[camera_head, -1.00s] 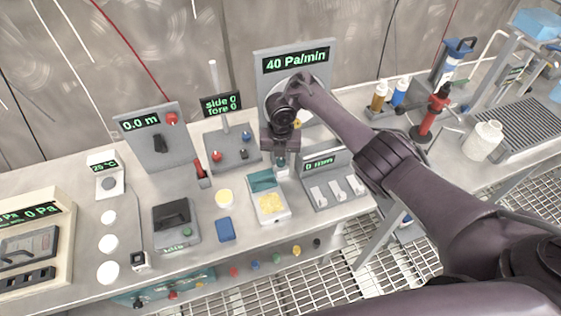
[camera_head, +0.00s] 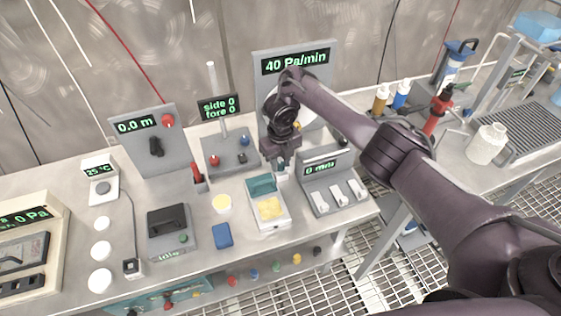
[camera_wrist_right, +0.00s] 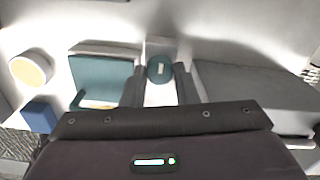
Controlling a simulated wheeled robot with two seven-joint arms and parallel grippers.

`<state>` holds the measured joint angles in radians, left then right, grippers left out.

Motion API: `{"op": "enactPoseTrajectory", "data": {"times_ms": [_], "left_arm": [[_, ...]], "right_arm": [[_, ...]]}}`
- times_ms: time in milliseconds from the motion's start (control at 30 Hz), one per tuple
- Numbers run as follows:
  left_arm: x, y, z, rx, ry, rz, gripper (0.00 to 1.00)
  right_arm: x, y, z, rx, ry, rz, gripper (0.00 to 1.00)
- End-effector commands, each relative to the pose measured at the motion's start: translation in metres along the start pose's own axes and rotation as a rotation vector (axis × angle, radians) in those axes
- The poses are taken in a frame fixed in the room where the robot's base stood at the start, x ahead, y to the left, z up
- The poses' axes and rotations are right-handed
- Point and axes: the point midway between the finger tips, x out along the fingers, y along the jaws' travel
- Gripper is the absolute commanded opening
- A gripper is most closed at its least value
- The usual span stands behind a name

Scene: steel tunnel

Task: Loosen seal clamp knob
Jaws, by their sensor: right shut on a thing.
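The seal clamp knob is a round teal cap with a pale mark on top, seen between my fingers in the right wrist view (camera_wrist_right: 160,68). It sits on a small pale block at the back of the bench. My right gripper (camera_wrist_right: 160,86) is shut on the knob from above, with a dark finger on each side. In the head view, my right gripper (camera_head: 281,162) points down in front of the "40 Pa/min" panel (camera_head: 296,62) and largely hides the knob. My left gripper is not in view.
A white unit with a teal flap and yellow pad (camera_head: 268,207) stands just in front of the gripper. A grey box reading "0 mm" with white levers (camera_head: 326,182) stands close to its right. A side/fore joystick panel (camera_head: 228,152) is to its left.

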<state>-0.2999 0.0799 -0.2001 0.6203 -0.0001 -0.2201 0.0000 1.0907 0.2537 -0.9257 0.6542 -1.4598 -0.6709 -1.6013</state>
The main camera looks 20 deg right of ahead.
Motion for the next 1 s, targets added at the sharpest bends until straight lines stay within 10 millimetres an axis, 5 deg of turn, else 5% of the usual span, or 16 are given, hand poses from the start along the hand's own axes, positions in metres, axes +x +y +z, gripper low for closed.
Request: {"op": "enactPoseTrajectory", "data": {"times_ms": [400, 433, 567, 1000], "left_arm": [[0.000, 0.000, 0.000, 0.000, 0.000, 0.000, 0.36], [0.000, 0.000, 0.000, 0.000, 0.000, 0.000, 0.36], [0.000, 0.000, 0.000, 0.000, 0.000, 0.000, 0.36], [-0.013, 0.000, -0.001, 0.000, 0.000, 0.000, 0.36]], "right_arm": [[0.002, 0.000, -0.002, -0.011, 0.005, 0.000, 0.04], [0.002, 0.000, -0.002, -0.011, 0.005, 0.000, 0.29], [0.001, 0.000, -0.001, -0.010, 0.004, 0.000, 0.46], [-0.014, 0.000, 0.000, -0.008, -0.001, 0.000, 0.49]]}}
